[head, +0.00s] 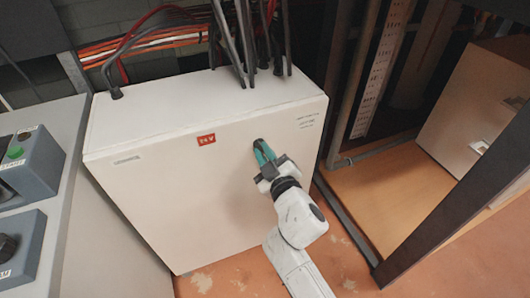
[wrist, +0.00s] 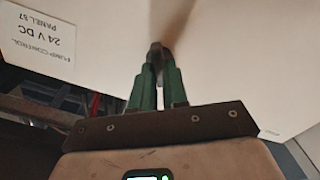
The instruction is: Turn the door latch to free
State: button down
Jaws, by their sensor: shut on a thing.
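The door latch is a small dark piece (head: 258,142) on the front of the white cabinet (head: 165,200), right of its middle and in the upper half. In the wrist view the latch (wrist: 155,47) shows as a small grey-brown piece between the tips of my green fingers. My gripper (head: 264,153) reaches it from the lower right and is shut on it. The fingers (wrist: 157,72) hide most of the latch, so I cannot tell which way it is turned. The cabinet door lies flush with the cabinet.
Dark cables (head: 230,45) enter the cabinet's top. A grey console (head: 50,200) with a green button stands at left. A dark frame post (head: 450,205) stands at right. Floor (head: 335,265) shows in front.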

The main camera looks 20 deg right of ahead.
jog(key=n, duration=0.5)
jog(key=shift+a+f+n, duration=0.1)
jog(key=shift+a+n, duration=0.05)
jog(key=shift+n, duration=0.15)
jog(key=n+p, duration=0.1)
jog(key=n, duration=0.4)
jog(key=shift+f+n, duration=0.15)
jog(key=shift+n, duration=0.15)
jog(key=c, duration=1.1)
grip_release()
jog(key=shift+c, duration=0.2)
jog(key=s, duration=1)
jog(key=shift+s, duration=0.4)
